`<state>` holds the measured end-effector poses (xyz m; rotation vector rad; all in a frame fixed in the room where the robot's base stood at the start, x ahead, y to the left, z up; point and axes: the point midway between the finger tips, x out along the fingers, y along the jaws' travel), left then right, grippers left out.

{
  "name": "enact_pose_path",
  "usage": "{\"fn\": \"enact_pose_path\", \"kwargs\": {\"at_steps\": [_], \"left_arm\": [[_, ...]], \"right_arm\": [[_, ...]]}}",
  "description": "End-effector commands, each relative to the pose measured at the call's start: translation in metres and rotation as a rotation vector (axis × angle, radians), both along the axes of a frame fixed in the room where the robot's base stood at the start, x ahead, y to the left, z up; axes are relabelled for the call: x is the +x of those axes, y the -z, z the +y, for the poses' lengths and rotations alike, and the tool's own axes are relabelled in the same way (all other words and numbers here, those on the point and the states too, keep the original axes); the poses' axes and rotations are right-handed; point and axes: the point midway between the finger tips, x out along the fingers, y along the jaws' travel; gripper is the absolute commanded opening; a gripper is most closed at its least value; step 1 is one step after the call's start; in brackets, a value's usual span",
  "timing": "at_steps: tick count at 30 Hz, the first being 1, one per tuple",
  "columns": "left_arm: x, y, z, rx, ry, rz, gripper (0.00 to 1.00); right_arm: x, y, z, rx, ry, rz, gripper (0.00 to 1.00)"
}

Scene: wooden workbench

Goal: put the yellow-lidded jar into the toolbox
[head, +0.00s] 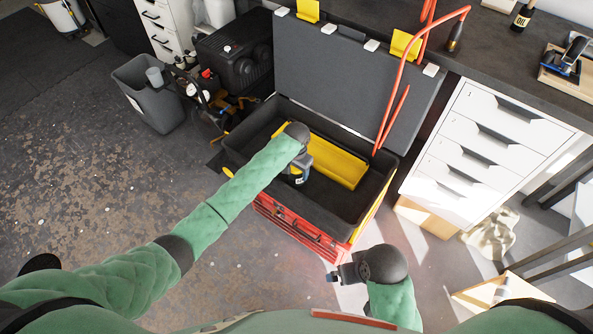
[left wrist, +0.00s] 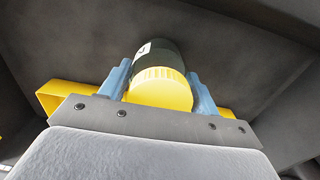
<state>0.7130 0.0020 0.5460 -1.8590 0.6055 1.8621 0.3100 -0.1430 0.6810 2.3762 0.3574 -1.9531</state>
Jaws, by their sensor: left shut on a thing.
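The toolbox (head: 320,222) is red with a dark open top compartment, and its grey lid (head: 345,75) stands up at the back. My left gripper (head: 297,178) reaches over the front wall into the compartment. In the left wrist view the gripper's blue fingers (left wrist: 160,90) are shut on the yellow-lidded jar (left wrist: 160,88), a dark jar with a pale label. In the head view the arm and gripper mostly hide the jar. I cannot tell whether the jar touches the floor of the compartment. My right gripper (head: 334,276) is low, in front of the toolbox and apart from it; its fingers are unclear.
A yellow tray (head: 338,165) lies inside the toolbox, beside the left gripper. An orange hose (head: 393,118) hangs by the lid's right side. A white drawer unit (head: 480,150) stands at right. A grey bin (head: 150,95) and a black case stand at left. Floor at front left is clear.

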Motion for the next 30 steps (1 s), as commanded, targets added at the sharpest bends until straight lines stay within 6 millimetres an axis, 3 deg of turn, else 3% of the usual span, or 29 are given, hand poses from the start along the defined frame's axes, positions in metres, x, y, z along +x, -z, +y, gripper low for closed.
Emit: {"fn": "enact_pose_path", "kwargs": {"at_steps": [3, 14, 15, 17, 30], "left_arm": [[0.0005, 0.0085, -0.0002, -0.001, 0.0, -0.001, 0.23], [0.0003, 0.0116, -0.0006, -0.001, 0.0, -0.002, 0.23], [0.0, 0.0122, -0.0004, -0.001, 0.0, -0.001, 0.7], [-0.0002, 0.0122, -0.0004, -0.001, 0.0, -0.001, 0.82], [0.0004, 0.0037, -0.0007, -0.002, 0.001, -0.002, 0.84]], "right_arm": [[-0.0026, -0.0037, -0.0054, -0.011, 0.002, 0.011, 0.98], [-0.0027, -0.0026, -0.008, -0.016, 0.002, 0.013, 0.98], [-0.0028, -0.0022, -0.0075, -0.016, 0.002, 0.013, 0.98], [-0.0028, -0.0024, -0.0066, -0.014, 0.002, 0.014, 0.98], [-0.0018, -0.0021, -0.0012, -0.002, 0.005, 0.01, 0.98]]}}
